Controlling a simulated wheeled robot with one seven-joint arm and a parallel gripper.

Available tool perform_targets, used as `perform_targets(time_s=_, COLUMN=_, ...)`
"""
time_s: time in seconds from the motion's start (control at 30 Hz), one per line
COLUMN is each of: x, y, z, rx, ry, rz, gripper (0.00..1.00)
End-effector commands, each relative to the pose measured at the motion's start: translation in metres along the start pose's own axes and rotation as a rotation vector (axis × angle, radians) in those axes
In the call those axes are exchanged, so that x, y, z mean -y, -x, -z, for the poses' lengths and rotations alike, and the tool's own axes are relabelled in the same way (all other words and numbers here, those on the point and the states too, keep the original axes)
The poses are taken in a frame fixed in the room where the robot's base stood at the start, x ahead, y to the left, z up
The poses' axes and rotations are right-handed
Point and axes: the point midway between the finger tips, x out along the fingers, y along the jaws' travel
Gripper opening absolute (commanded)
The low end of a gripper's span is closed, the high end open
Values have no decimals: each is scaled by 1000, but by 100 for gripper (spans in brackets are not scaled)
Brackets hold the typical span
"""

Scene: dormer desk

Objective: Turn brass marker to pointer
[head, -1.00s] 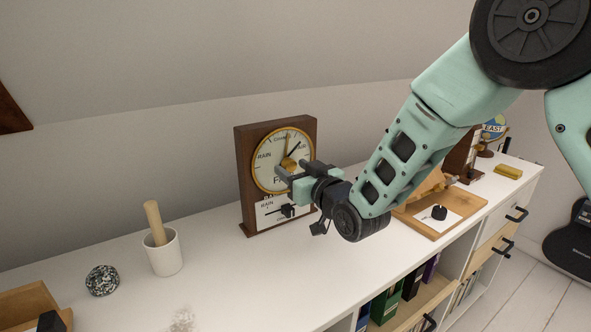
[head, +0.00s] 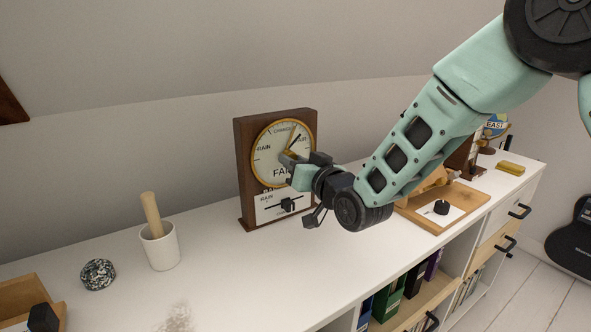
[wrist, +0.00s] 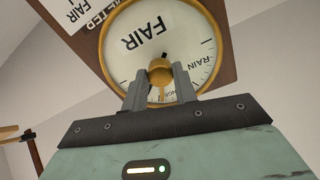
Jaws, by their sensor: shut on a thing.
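The barometer dial (head: 264,164), white with a gold rim, faces me in a dark wooden case (head: 243,175) on the white cabinet. A brass knob (wrist: 160,72) sits at the dial's centre, and the slim brass marker (wrist: 163,95) runs out from it between my fingers in the wrist view. In the head view, a black pointer (head: 295,142) points up and right, between CHANGE and FAIR. The brass marker appears close beside it; exact alignment is hard to tell. My gripper (head: 288,158) is shut on the knob; its fingers flank it in the wrist view (wrist: 160,82).
Below the dial is a small panel with a black slider (head: 288,204). A white mortar with a pestle (head: 160,247) and a speckled ball (head: 98,274) stand left. A wooden board (head: 455,205) lies right.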

Motion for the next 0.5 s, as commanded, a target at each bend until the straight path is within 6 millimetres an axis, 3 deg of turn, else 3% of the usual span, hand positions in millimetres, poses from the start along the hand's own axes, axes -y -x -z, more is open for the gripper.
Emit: perform_targets(time_s=0.5, x=0, y=0, z=-1, rx=-1, ry=-354, rz=0, gripper=0)
